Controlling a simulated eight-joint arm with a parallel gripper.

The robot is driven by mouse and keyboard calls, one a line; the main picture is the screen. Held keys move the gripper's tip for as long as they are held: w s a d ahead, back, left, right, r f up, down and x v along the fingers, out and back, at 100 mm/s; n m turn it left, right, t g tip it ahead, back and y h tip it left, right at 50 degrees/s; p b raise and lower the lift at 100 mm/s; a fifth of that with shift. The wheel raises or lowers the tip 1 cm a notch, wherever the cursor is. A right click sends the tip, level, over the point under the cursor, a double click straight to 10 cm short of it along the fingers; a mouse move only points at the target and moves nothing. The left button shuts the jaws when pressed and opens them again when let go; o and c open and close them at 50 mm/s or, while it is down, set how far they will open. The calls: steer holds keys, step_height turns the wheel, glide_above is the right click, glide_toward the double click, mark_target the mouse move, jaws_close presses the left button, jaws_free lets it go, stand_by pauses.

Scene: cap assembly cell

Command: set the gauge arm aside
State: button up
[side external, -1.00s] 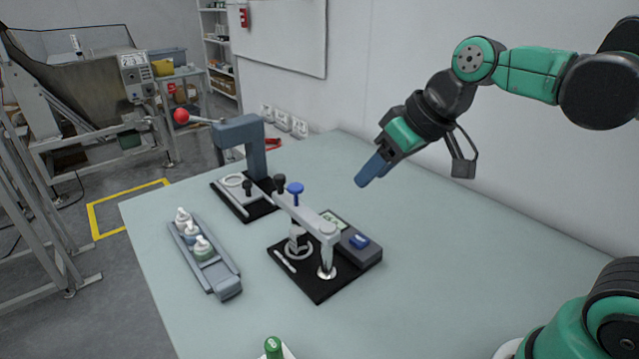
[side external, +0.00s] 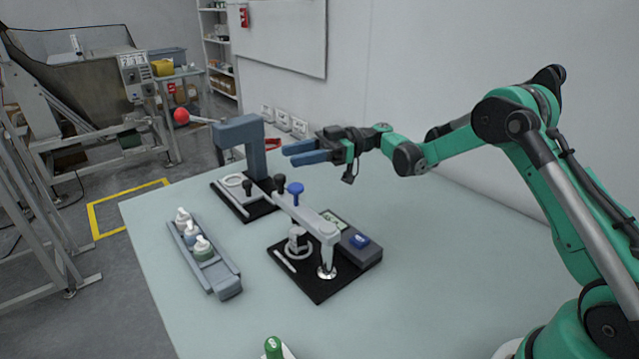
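The gauge arm (side external: 310,219) is a light grey bar on a post, reaching over the black gauge base (side external: 318,289). A display box with a blue button (side external: 359,241) sits at the base's right side. A pale ring-like part (side external: 298,246) sits on the base under the arm, partly hidden by it. My gripper (side external: 308,154) has blue fingers, spread apart and empty. It is in the air beyond the blue knob and looks clear of the gauge arm.
A grey press (side external: 241,132) with a red ball handle (side external: 181,116) stands at the back left. A grey tray (side external: 228,284) holds several small bottles at the left. A green-topped item (side external: 273,347) is at the front edge. The table's right side (side external: 440,270) is clear.

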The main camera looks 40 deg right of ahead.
steer(key=w+a+f, duration=0.1)
steer(key=a+f, duration=0.2)
steer(key=a, duration=0.2)
steer(key=shift+w+a+f, duration=0.15)
steer(key=shift+a+f, duration=0.05)
steer(key=shift+a, duration=0.1)
jaws_close()
stand_by(1.4)
